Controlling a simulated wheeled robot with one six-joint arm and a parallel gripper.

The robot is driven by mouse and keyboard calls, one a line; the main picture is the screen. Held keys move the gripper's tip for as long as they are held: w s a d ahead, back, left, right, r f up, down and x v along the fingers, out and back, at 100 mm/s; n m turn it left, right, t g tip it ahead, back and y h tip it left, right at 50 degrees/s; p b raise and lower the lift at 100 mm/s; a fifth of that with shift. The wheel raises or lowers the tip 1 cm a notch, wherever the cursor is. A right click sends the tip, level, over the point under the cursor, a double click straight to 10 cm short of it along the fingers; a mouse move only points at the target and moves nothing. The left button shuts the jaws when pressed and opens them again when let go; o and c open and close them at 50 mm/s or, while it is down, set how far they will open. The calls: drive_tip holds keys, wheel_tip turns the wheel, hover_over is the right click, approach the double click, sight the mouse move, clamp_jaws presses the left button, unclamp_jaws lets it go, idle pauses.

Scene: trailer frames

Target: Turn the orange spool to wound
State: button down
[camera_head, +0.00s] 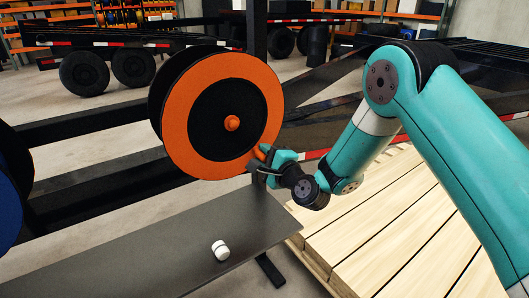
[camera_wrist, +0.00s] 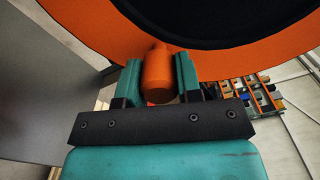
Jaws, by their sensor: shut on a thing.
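The orange spool (camera_head: 177,118) stands upright in the head view, with an orange rim, a black inner disc and a small orange hub knob. Its orange rim fills the top of the wrist view (camera_wrist: 100,35). An orange handle (camera_wrist: 158,77) sticks out from the lower part of the rim. My gripper (camera_wrist: 158,80) has its two teal fingers on either side of this handle and is shut on it. In the head view my gripper (camera_head: 266,160) is at the spool's lower right edge, and the handle is mostly hidden there.
A dark flat shelf (camera_head: 150,240) lies below the spool, with a small white cylinder (camera_head: 220,250) on it. A blue spool (camera_head: 8,205) is cut off at the left edge. Wooden planks (camera_head: 385,235) lie at the lower right. Trailer frames (camera_head: 120,42) stand behind.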

drive_tip(key=shift+f, duration=0.1)
drive_tip(key=c, duration=0.8)
unclamp_jaws()
drive_tip(key=shift+s+d+f+b, duration=0.25)
drive_tip(key=shift+s+b, duration=0.25)
drive_tip(key=shift+b, duration=0.7)
drive_tip(key=b+v, duration=1.6)
drive_tip(key=b, duration=0.1)
drive_tip(key=shift+s+d+r, duration=0.15)
drive_tip(key=shift+r, duration=0.25)
